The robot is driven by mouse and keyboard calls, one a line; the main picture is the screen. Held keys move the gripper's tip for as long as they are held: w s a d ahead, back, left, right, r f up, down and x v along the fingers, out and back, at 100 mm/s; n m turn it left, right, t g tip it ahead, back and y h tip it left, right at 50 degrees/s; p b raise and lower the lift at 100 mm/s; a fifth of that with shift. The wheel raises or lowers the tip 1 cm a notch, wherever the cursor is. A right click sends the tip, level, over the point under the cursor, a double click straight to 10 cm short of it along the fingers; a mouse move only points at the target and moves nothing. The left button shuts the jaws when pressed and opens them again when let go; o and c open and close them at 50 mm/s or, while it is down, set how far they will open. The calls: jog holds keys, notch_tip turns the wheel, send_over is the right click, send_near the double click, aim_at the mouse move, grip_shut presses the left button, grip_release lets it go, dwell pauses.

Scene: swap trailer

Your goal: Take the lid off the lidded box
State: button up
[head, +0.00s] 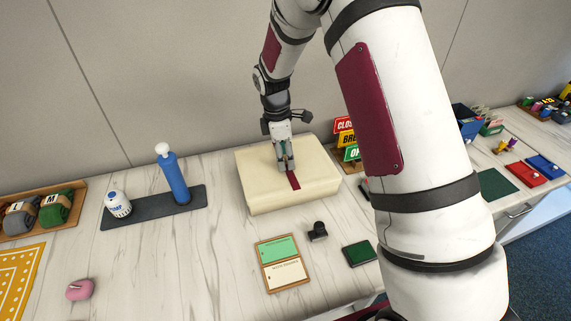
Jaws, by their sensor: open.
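The lidded box (260,188) is cream-coloured and stands on the white marbled counter, near the wall. A dark red strip (293,181) lies on top of its lid. My gripper (286,165) points down at the middle of the lid, right at the far end of the red strip. The gripper is open. The fingers hide part of the strip, and I cannot tell whether they touch it or the lid. The lid appears to sit on the box.
A blue cylinder (174,180) and a white bottle (118,205) stand on a dark mat (150,213) to the left. Colored signs (346,138) stand right of the box. In front lie a green card board (282,263), a black stamp-like object (318,231) and a green pad (359,253).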

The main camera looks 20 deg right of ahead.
grip_shut()
jog(key=shift+r, duration=0.15)
